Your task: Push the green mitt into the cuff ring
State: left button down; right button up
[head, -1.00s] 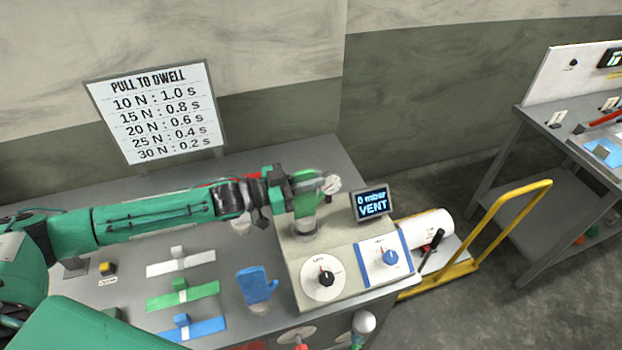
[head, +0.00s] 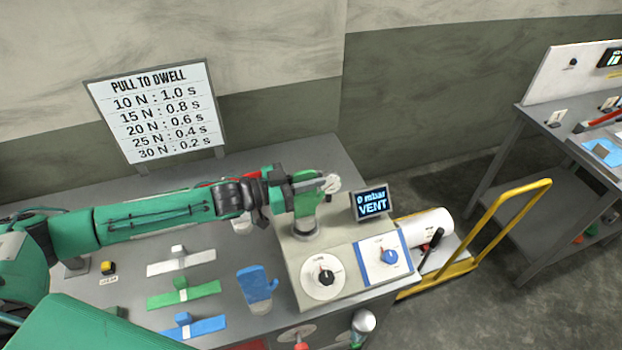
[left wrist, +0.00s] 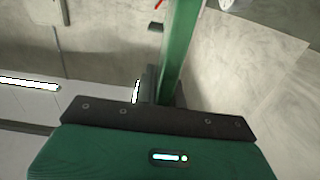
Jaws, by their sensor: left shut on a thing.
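The green mitt (head: 306,203) stands upright over the grey cuff ring (head: 306,234) on the beige console. Its lower end meets the ring in the head view; I cannot tell how far inside it is. My left gripper (head: 308,186) reaches in from the left and is shut on the mitt's upper part, hiding some of it. In the left wrist view a green upright shape, seemingly the mitt (left wrist: 182,50), rises beyond the dark gripper body. The ring does not show there. My right gripper is not in view.
The console has a black knob (head: 326,277), a blue-framed knob (head: 390,257) and a display (head: 371,203) reading 0 mbar VENT. A blue mitt (head: 257,286) stands left of it. White, green and blue strips lie farther left. A pull-to-dwell sign (head: 157,112) stands behind.

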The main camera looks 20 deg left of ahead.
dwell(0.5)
pick_arm(q)
jog(key=shift+f+b, duration=0.7)
jog(key=shift+f, duration=0.65)
jog(key=c, duration=1.4)
grip_release()
jog(key=shift+a, duration=0.1)
jog(key=b+v, duration=0.5)
jog(key=v, duration=0.8)
jog(key=shift+s+a, duration=0.25)
